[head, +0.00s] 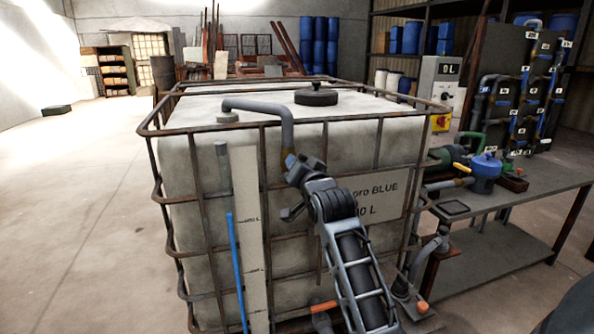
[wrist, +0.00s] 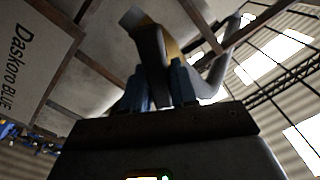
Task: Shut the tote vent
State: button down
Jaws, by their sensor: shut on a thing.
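The tote (head: 345,150) is a large white tank in a rusty wire cage, with a round black lid (head: 316,97) on top. A grey vent pipe (head: 258,106) runs over its top and bends down at the front. In the wrist view, my gripper's two blue-grey fingers (wrist: 159,86) are closed about a grey lever (wrist: 150,45). The brass body and the grey pipe (wrist: 216,75) show just behind it. The valve's exact position is hard to tell.
Cage bars (head: 264,210) stand close around my gripper. A blue-and-white level strip (head: 245,230) is to the left. A bench (head: 520,195) with a blue-topped pump (head: 485,168) stands right. The floor (head: 80,220) at left is free.

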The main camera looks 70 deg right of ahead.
jog(key=m+b, duration=0.1)
jog(key=m, duration=0.2)
jog(key=m+b, duration=0.1)
jog(key=m, duration=0.1)
jog(key=shift+s+d+f+m+b, duration=0.1)
jog(key=shift+s+f+m+b, duration=0.05)
jog(key=shift+f+m+b, duration=0.2)
jog(key=m+b, duration=0.1)
jog(key=m, duration=0.1)
jog(key=m+b, duration=0.1)
jog(key=m, duration=0.2)
jog(key=shift+s+d+f+m+b, duration=0.1)
jog(key=shift+f+m+b, duration=0.15)
jog(key=shift+b, duration=0.15)
jog(key=shift+m, duration=0.3)
jog(key=c, duration=1)
grip_release()
jog(key=shift+b+v, duration=0.75)
jog(key=shift+v, duration=3.2)
